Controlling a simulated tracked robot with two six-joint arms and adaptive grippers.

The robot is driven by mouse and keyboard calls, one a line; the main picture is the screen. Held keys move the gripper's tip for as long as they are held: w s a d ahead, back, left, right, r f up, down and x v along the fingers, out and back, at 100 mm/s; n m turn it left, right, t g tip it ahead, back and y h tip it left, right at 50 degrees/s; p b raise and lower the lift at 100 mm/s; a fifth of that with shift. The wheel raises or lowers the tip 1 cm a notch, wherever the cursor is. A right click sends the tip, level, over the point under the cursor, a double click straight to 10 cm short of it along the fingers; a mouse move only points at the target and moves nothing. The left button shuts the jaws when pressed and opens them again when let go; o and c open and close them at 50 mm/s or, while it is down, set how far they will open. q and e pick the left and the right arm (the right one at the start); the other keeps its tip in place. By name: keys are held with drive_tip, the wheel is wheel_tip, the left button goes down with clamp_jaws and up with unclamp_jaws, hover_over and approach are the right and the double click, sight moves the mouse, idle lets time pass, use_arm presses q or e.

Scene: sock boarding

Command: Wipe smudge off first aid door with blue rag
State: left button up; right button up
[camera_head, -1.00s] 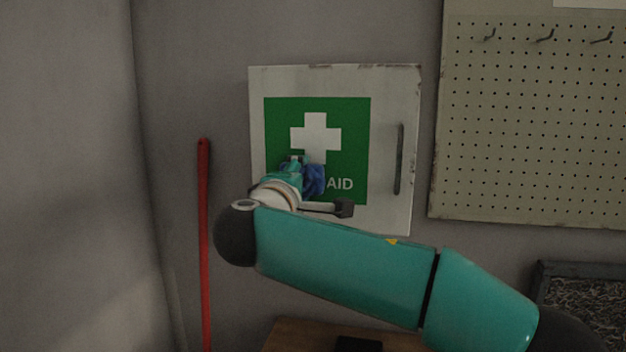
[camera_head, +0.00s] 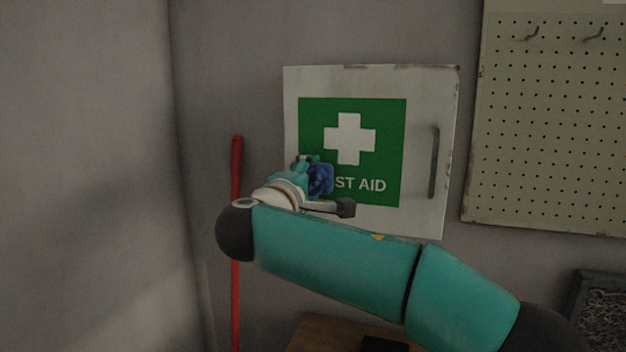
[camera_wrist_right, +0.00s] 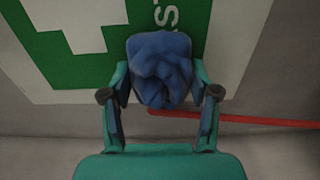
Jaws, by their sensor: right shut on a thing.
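The white first aid door (camera_head: 425,110) hangs on the grey wall in the head view, with a green panel, a white cross and a dark vertical handle (camera_head: 434,162) at its right. My right gripper (camera_head: 312,172) is in front of the panel's lower left part. It is shut on the bunched blue rag (camera_head: 321,180), which also shows between the fingers in the right wrist view (camera_wrist_right: 160,70). The rag and gripper cover part of the lettering. I see no clear smudge; whether the rag touches the door I cannot tell. My left gripper is not in view.
A red pole (camera_head: 236,240) stands against the wall left of the door. A pegboard (camera_head: 550,130) with hooks hangs to the right. A wooden surface (camera_head: 318,335) with a dark object on it is below, and a dark-framed tray (camera_head: 582,300) is at the lower right.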

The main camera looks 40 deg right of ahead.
drive_tip(key=shift+a, duration=0.1)
drive_tip(key=shift+b+v, duration=0.85)
drive_tip(key=shift+v, duration=2.1)
drive_tip(key=shift+s, duration=0.1)
drive_tip(key=v, duration=0.3)
drive_tip(key=shift+b, duration=0.3)
